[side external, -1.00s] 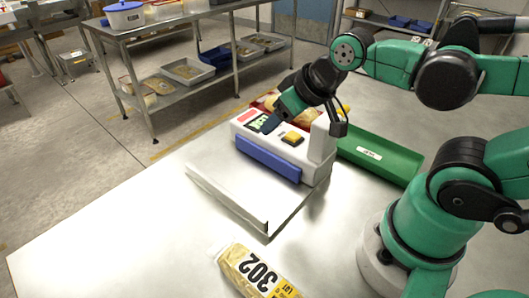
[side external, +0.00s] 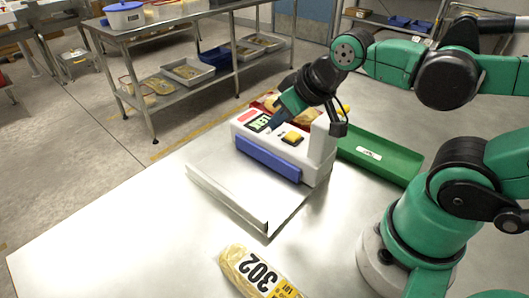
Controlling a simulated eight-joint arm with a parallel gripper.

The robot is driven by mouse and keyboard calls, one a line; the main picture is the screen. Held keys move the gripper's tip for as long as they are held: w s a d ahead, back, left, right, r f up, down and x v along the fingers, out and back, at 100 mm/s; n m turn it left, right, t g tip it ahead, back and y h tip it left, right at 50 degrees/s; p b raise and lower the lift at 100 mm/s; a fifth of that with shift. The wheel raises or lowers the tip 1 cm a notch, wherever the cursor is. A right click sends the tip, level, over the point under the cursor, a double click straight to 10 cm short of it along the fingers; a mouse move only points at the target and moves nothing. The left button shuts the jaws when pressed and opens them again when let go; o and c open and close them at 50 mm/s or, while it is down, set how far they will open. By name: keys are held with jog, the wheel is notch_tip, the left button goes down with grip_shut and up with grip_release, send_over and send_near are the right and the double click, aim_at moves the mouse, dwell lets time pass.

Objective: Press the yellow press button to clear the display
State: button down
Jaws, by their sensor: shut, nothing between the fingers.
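The yellow press button (side external: 292,138) sits on top of a white checkweigher housing (side external: 320,150) with a blue front strip (side external: 267,160). The dark display (side external: 259,123) with green characters is to its left, and its text is too small to read surely. My gripper (side external: 275,123) is shut and empty. Its tips point down over the housing top, between the display and the button in the picture. The button's yellow face is visible. I cannot tell whether the tips touch the housing.
A red patch (side external: 246,115) is left of the display. A metal plate (side external: 230,185) lies in front of the housing. A green tray (side external: 380,158) stands to the right. Other packs lie behind the housing.

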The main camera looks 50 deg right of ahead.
dwell(0.8)
notch_tip(320, 180, up, 5)
jog(key=g+h, duration=0.1)
jog(key=h, duration=0.6)
send_over(295, 137)
jog(key=shift+f+m, duration=0.15)
jog(key=shift+m, duration=0.15)
notch_tip(295, 137, down, 8)
jog(key=shift+w+r, duration=0.1)
jog(key=shift+f, duration=0.5)
jog(key=shift+f, duration=0.1)
dwell(1.4)
jog(key=shift+f, duration=0.35)
